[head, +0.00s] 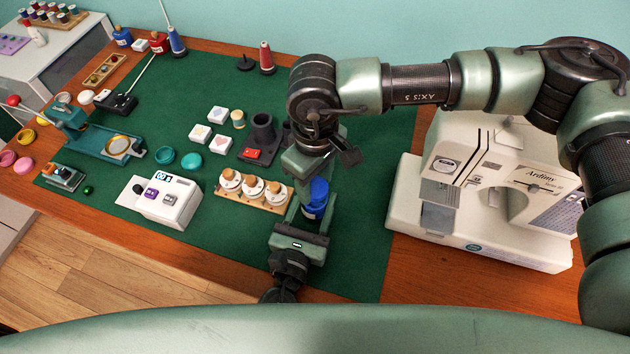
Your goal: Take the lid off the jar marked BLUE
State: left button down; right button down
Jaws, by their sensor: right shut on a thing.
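A blue jar (314,209) stands on the green mat near its front right part, with a blue lid (319,188) at its top. My right gripper (311,197) reaches over it from the right and is shut on the blue lid. The gripper's parts hide much of the jar, and its marking cannot be read. I cannot tell whether the lid is still seated on the jar. My left gripper is not in view.
A wooden rack with several white-topped pots (253,190) stands close left of the jar. A dark cylinder holder (262,135) is behind it. A white sewing machine (480,195) stands at right. The green mat (350,245) is clear between jar and machine.

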aim_at(315, 188)
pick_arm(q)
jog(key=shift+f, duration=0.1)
pick_arm(e)
jog(key=shift+r, duration=2)
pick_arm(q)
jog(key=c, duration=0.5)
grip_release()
